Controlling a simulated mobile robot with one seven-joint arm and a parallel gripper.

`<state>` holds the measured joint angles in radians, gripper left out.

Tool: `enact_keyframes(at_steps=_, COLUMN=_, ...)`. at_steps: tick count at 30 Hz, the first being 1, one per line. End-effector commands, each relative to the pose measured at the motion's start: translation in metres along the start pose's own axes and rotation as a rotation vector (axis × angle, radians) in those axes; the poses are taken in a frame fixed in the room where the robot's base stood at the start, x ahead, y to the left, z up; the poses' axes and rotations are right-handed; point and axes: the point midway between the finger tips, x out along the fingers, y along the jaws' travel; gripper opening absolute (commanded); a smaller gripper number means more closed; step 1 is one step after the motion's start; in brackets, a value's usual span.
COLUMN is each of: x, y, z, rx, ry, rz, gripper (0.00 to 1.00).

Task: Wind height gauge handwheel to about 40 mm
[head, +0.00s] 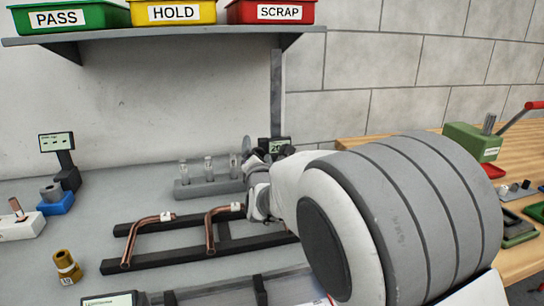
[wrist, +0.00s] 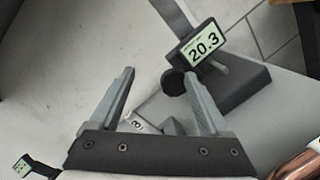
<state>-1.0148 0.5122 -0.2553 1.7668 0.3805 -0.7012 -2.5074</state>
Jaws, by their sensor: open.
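The height gauge shows in the wrist view with a lit display (wrist: 203,42) reading 20.3 and a grey post rising from it. Its dark round handwheel (wrist: 173,82) sits just below and left of the display. My gripper (wrist: 160,76) is open, and the handwheel lies between its fingertips, closer to the right finger. I cannot tell whether that finger touches it. In the head view the gauge display (head: 275,147) is partly covered by my arm, and its post (head: 277,95) stands behind. The gauge's lower part is hidden there.
A rack with clear tubes (head: 208,186) stands left of my gripper. Bent copper tubes (head: 148,238) lie on a black frame (head: 190,258) in front. A shelf (head: 170,35) with PASS, HOLD and SCRAP bins hangs above. A brass fitting (head: 66,266) stands at front left.

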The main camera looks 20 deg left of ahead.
Motion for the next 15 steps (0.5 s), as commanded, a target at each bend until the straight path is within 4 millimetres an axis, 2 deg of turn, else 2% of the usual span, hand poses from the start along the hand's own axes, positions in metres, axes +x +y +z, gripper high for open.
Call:
enact_keyframes(at_steps=1, x=0.0, y=-0.013, z=-0.012, rx=-0.001, ry=0.002, rz=-0.004, gripper=0.8)
enact_keyframes(at_steps=4, x=0.0, y=-0.03, z=-0.027, rx=-0.001, ry=0.002, rz=-0.005, gripper=0.8)
enact_keyframes(at_steps=6, x=0.012, y=-0.025, z=-0.023, rx=0.001, ry=-0.003, rz=0.0, gripper=0.8)
enact_keyframes(at_steps=15, x=0.054, y=-0.025, z=-0.022, rx=0.001, ry=-0.001, rz=0.0, gripper=0.8)
